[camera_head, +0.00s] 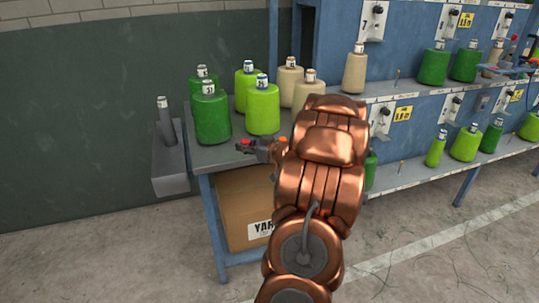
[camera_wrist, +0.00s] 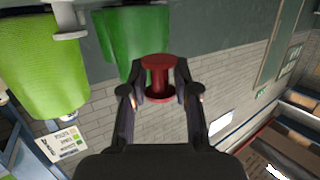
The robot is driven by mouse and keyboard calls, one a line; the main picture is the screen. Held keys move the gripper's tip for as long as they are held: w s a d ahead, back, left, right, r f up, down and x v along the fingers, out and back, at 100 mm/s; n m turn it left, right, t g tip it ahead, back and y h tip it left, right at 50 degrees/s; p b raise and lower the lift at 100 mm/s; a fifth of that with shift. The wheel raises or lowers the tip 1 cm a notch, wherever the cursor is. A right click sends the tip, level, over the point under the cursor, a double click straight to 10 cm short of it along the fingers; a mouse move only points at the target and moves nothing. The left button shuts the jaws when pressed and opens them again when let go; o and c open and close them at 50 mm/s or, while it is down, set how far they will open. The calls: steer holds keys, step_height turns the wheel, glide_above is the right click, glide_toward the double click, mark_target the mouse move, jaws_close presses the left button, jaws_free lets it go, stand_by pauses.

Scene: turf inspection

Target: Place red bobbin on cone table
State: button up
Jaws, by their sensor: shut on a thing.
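My gripper (camera_wrist: 160,92) is shut on the red bobbin (camera_wrist: 158,63), a small spool with two flanges, held between the fingertips in the wrist view. In the head view, a bit of the red bobbin (camera_head: 245,142) shows at the tip of my gripper (camera_head: 254,146), near the front edge of the cone table (camera_head: 206,157). Whether it touches the tabletop I cannot tell. The table carries dark green cones (camera_head: 212,117), lime green cones (camera_head: 262,108) and beige cones (camera_head: 308,92). My arm hides the table's right part.
A grey bin with a tube (camera_head: 170,152) hangs at the table's left end. A cardboard box (camera_head: 244,205) stands under the table. A blue machine frame (camera_head: 420,100) with several more cones runs to the right. The tabletop's front left strip is bare.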

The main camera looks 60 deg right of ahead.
steer(key=shift+s+d+f, duration=0.2)
steer(key=shift+s+f, duration=0.05)
steer(key=shift+s, duration=0.2)
steer(key=b, duration=0.1)
glide_above(208, 161)
steer(key=shift+w+a+f, duration=0.1)
steer(key=shift+w+f, duration=0.1)
steer(key=shift+f, duration=2.3)
steer(key=shift+f+b, duration=0.15)
steer(key=shift+b, duration=0.15)
steer(key=o, duration=0.9)
steer(key=shift+o, duration=0.2)
steer(key=shift+s+r, duration=0.1)
steer(key=shift+r, duration=0.1)
steer(key=v, duration=1.1)
steer(key=shift+s, duration=0.35)
